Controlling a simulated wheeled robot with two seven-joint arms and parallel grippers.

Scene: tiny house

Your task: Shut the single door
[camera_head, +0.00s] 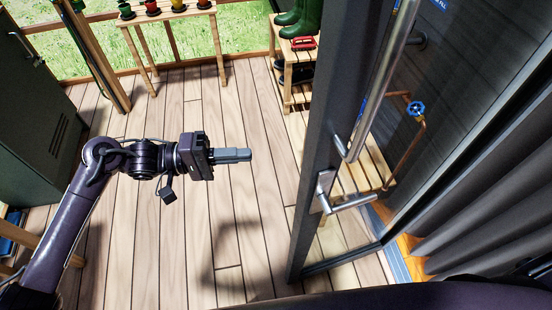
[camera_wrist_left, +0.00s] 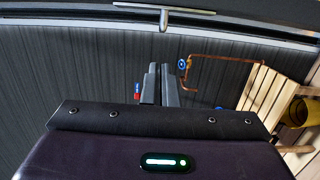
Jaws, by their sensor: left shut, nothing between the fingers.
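The single door (camera_head: 317,160) is a dark-framed glass door at the right of the head view. It stands open at an angle, with a lever handle (camera_head: 347,203) low on its frame and a long metal bar handle (camera_head: 385,75) above. My left gripper (camera_head: 248,155) is to the left of the door, apart from it, over the wooden deck. Its fingers are shut with nothing in them and point right toward the door. In the left wrist view the shut fingers (camera_wrist_left: 160,84) show in front of a dark panelled wall. My right gripper is not in view.
A slatted bench (camera_head: 365,170) and copper pipe with a blue valve (camera_head: 416,109) show through the glass. A shoe rack (camera_head: 298,60) with green boots stands behind. A dark cabinet (camera_head: 40,130) is at left, a plant table (camera_head: 165,14) at the back. Deck between is clear.

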